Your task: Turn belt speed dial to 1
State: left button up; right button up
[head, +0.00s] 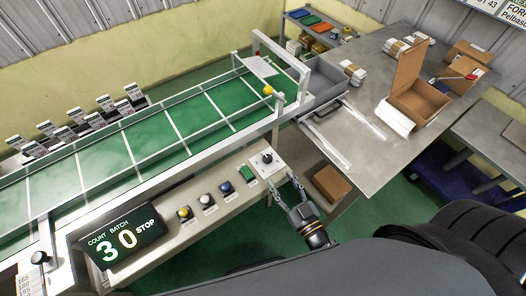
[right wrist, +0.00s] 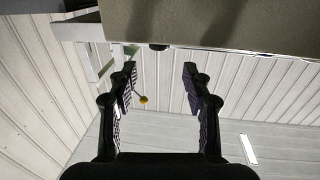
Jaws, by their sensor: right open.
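A black dial knob (head: 266,158) sits on a white plate at the right end of the conveyor's control panel (head: 222,214). Its markings are too small to read. My right gripper (head: 284,189) is open and empty, just in front of and to the right of that plate, apart from the knob. In the right wrist view the open fingers (right wrist: 160,82) stand wide apart with nothing between them. A small dark knob shape (right wrist: 158,46) shows under the panel edge beyond them; I cannot tell if it is the same dial. My left gripper is not in view.
Yellow (head: 185,212), white (head: 206,200) and blue (head: 226,187) buttons and a green switch (head: 246,174) line the panel. Another black knob (head: 40,258) is far left. The green belt (head: 150,126) lies behind; a grey table (head: 370,115) stands right.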

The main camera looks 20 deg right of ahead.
aim_at(270, 161)
jog(key=x, duration=0.2)
jog(key=p+x, duration=0.1)
jog(key=x, duration=0.1)
jog(key=shift+w+r, duration=0.25)
jog(key=shift+w, duration=0.15)
jog(key=x, duration=0.2)
jog(key=p+x, duration=0.1)
jog(key=x, duration=0.2)
jog(key=shift+f, duration=0.2)
jog(key=shift+w, duration=0.1)
jog(key=shift+c, duration=0.3)
jog(key=c, duration=1)
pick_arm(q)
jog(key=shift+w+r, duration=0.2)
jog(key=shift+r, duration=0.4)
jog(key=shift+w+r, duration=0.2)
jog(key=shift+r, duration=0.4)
